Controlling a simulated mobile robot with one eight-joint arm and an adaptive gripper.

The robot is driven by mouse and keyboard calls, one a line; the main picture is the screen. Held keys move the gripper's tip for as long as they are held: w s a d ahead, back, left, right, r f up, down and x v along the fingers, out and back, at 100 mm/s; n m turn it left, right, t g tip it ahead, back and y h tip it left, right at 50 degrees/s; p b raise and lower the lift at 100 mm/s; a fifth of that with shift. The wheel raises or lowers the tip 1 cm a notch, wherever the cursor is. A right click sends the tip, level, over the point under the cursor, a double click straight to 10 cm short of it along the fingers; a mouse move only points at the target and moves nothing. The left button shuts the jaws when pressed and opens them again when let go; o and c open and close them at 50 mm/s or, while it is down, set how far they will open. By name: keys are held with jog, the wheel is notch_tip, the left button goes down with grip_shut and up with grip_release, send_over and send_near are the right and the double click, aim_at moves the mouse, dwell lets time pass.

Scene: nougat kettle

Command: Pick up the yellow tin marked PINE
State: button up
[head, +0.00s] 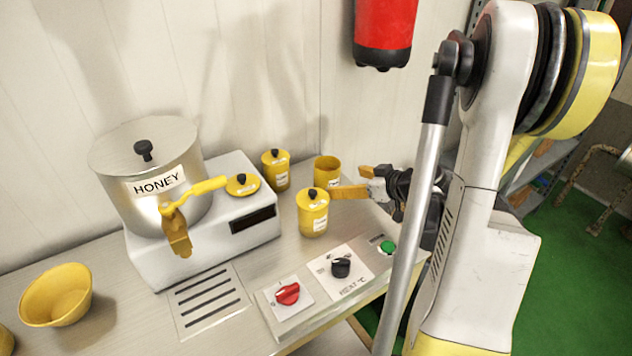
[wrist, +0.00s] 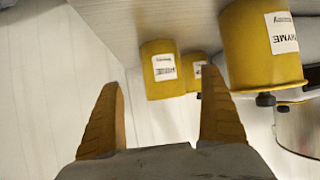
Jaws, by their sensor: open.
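Three yellow tins stand on the bench. The front tin (head: 312,214) has a black-knobbed lid; its upside-down label in the wrist view (wrist: 262,45) appears to read THYME. An open-topped tin (head: 327,171) stands behind it, and a lidded tin (head: 276,170) stands back left. In the wrist view one tin (wrist: 160,72) shows between the fingertips, further off, with another tin (wrist: 198,72) partly behind a finger. I cannot read PINE on any label. My gripper (head: 347,182) is open and empty, pointing left; one fingertip is close beside the front tin. It also shows in the wrist view (wrist: 161,77).
A HONEY kettle (head: 125,205) with a yellow tap stands left on a white base, where a yellow lid (head: 242,185) lies. A yellow bowl (head: 56,296) is front left. A control panel (head: 316,290) lies in front. A red cylinder (head: 384,30) hangs on the wall.

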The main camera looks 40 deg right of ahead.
aim_at(327, 180)
jog(key=b+x, duration=0.3)
jog(key=x, duration=0.5)
jog(key=shift+w+a+f, duration=0.15)
jog(key=shift+w, duration=0.2)
jog(key=shift+s, duration=0.1)
jog(key=shift+c, duration=0.7)
jog(key=c, duration=1.4)
